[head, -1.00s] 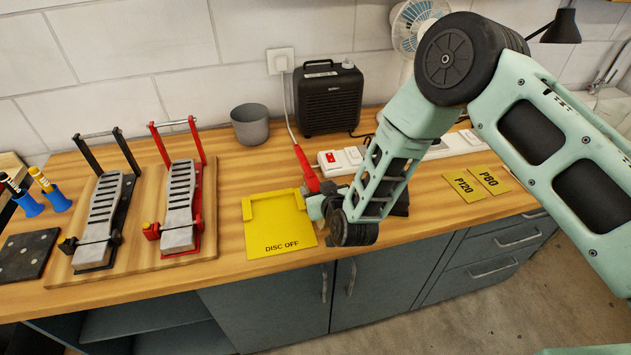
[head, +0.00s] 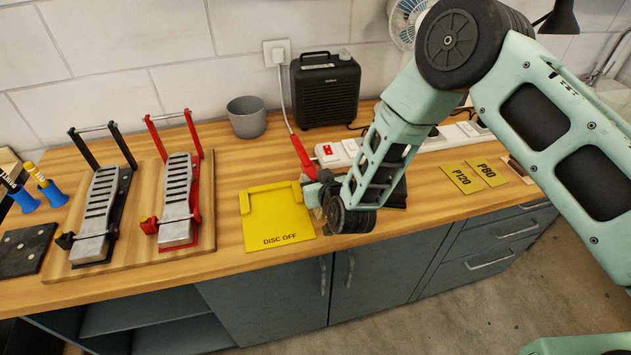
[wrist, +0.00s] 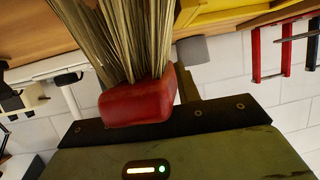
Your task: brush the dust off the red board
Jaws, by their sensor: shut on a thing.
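My gripper (head: 322,190) is shut on a brush, low over the bench just right of the yellow plate. The brush's red handle (head: 302,157) slants up and left from the jaws. In the wrist view its red body (wrist: 138,100) sits against the dark jaw bar, with pale bristles (wrist: 105,40) spreading away from it. I see no plainly red board and no dust in either view. A dark flat thing (head: 398,194) behind my wrist is mostly hidden. I cannot tell whether the bristles touch anything.
The yellow DISC OFF plate (head: 272,222) lies left of my gripper. A power strip (head: 345,150) with a red switch is behind. Two pedals, black (head: 100,210) and red (head: 180,205), stand on a wooden board. A grey cup (head: 246,117) and black heater (head: 325,90) stand at the back.

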